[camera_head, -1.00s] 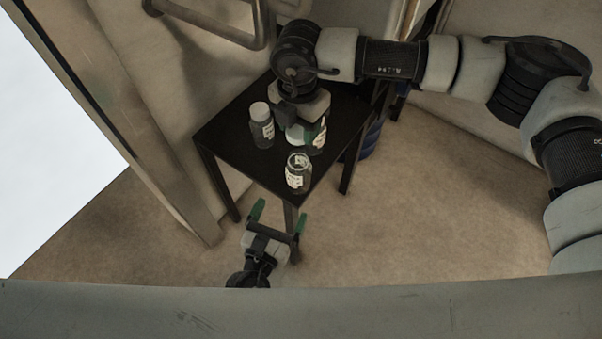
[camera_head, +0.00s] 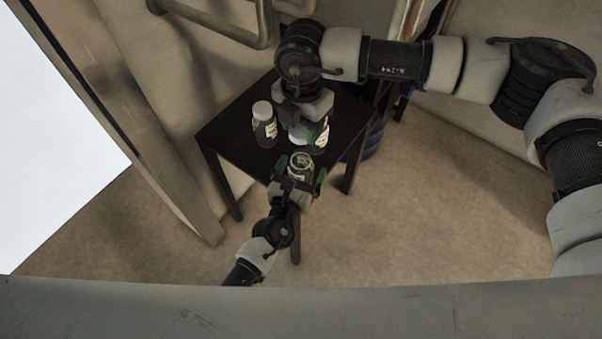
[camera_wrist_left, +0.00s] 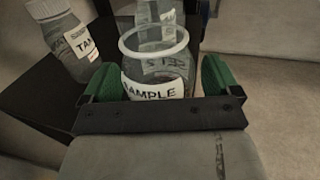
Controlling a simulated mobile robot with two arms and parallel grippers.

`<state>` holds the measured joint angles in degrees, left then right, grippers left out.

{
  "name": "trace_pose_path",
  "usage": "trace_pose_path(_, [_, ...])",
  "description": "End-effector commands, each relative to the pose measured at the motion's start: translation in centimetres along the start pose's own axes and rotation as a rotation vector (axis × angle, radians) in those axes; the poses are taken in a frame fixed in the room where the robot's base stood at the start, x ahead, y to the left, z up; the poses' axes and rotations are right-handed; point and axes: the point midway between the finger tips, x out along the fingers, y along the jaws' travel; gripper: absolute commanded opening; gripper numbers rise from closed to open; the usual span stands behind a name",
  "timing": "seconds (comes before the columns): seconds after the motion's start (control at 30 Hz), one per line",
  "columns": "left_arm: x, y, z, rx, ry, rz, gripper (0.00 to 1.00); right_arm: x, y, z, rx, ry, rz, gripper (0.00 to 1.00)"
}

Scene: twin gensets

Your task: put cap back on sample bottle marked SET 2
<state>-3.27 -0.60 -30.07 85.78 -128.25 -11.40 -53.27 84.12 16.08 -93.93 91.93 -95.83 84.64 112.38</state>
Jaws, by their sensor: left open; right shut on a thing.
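An open clear bottle (camera_head: 301,161) with a white label stands at the near corner of the black table. In the left wrist view this bottle (camera_wrist_left: 158,82) shows its bare rim and the word SAMPLE; I cannot surely read its set mark. My left gripper (camera_head: 302,170) is open, its green fingers on either side of the bottle, with no clear grip. My right gripper (camera_head: 304,121) points down behind it, shut on what looks like a white cap (camera_head: 297,139), mostly hidden. A bottle (camera_head: 323,139) with a white label is partly hidden beside it.
A white-capped bottle (camera_head: 264,125) stands on the left of the black table (camera_head: 231,131); its label shows partly in the left wrist view (camera_wrist_left: 80,42). A blue drum (camera_head: 371,140) is beyond the table's right side. A pipe rail (camera_head: 225,33) is behind.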

Motion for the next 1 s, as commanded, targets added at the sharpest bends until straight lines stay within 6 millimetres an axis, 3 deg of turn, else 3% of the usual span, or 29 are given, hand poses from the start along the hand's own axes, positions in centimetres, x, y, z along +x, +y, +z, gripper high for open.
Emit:
trace_pose_path(0.3, [0.2, 0.0, 0.0, 0.000, 0.001, 0.000, 0.91, 0.0, 0.0, 0.0, 0.000, 0.000, 0.000, 0.26])
trace_pose_path(0.8, [0.2, 0.0, 0.0, 0.001, 0.001, 0.000, 0.19, 0.0, 0.0, 0.0, 0.000, 0.000, 0.000, 0.26])
trace_pose_path(1.0, [0.2, 0.0, 0.0, 0.001, 0.001, 0.000, 0.18, 1.2, 0.0, -0.1, 0.000, 0.001, -0.002, 0.26])
